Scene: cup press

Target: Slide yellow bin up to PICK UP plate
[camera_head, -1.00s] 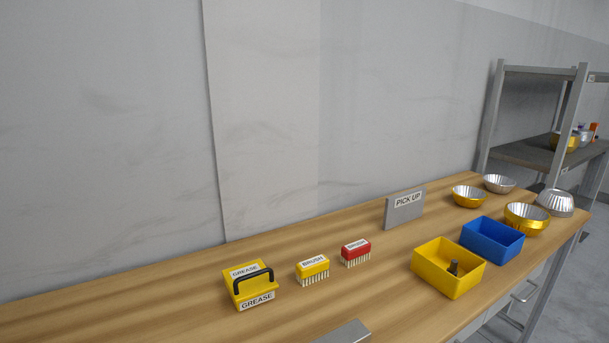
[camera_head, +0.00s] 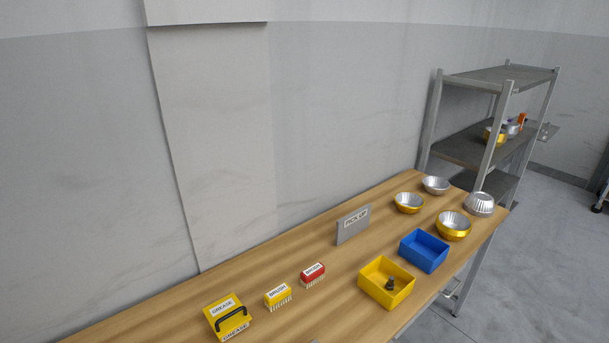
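Neither of my grippers shows in the head view.
Gold and silver bowls (camera_head: 453,227) stand at the table's right end. A metal shelf (camera_head: 470,148) stands beyond.

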